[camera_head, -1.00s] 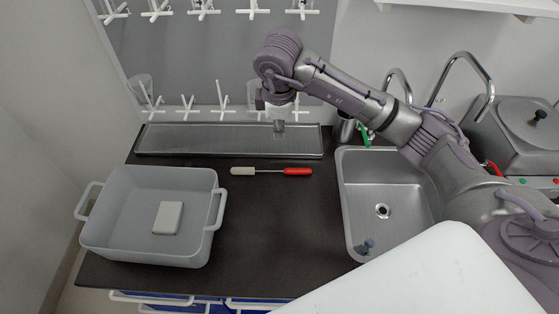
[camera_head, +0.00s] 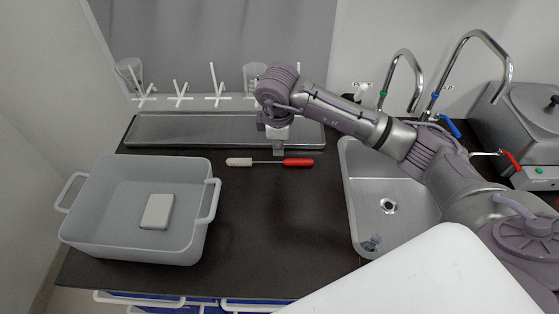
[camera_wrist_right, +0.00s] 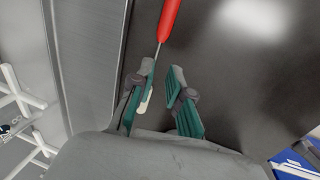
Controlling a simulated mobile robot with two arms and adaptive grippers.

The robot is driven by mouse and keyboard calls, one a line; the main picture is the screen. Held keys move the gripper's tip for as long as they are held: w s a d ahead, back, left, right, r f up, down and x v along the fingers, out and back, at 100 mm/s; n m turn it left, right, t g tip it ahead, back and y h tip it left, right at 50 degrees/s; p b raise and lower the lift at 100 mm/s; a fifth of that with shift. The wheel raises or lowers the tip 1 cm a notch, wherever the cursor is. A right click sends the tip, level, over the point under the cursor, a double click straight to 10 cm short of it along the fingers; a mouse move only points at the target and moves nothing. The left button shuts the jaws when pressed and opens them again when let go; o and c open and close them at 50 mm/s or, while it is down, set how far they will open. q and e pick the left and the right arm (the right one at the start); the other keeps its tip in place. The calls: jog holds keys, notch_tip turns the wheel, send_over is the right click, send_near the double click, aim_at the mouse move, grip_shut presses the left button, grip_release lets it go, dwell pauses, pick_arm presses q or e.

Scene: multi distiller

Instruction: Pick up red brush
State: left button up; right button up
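The red brush (camera_head: 298,162) lies flat on the dark counter. Its red handle points right, a thin metal stem runs left, and its pale bristle head is at the left end. My right gripper (camera_head: 278,149) hangs pointing down just behind the stem in the head view. In the right wrist view, my right gripper (camera_wrist_right: 163,68) is open with nothing between its pads. There the red handle (camera_wrist_right: 168,20) lies beyond the fingertips, the stem runs toward the left finger, and that finger partly hides the pale head. My left gripper is not in view.
A metal drain tray (camera_head: 170,128) lies behind the brush, close to my gripper. A grey bin (camera_head: 110,235) holding a pale block (camera_head: 157,211) stands at left. A sink (camera_head: 408,225) is at right. A peg rack (camera_head: 218,85) is at the back. The counter before the brush is clear.

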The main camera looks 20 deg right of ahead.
aim_at(279, 162)
jog(key=f, duration=0.3)
jog(key=shift+w+d, duration=0.15)
jog(key=shift+w, duration=0.2)
jog(key=f, duration=0.1)
jog(key=f+p, duration=0.1)
jog(key=f, duration=0.1)
jog(key=w+f+p, duration=0.1)
jog(key=shift+d+f, duration=0.3)
jog(key=shift+d, duration=0.05)
jog(key=shift+f, duration=0.25)
grip_shut()
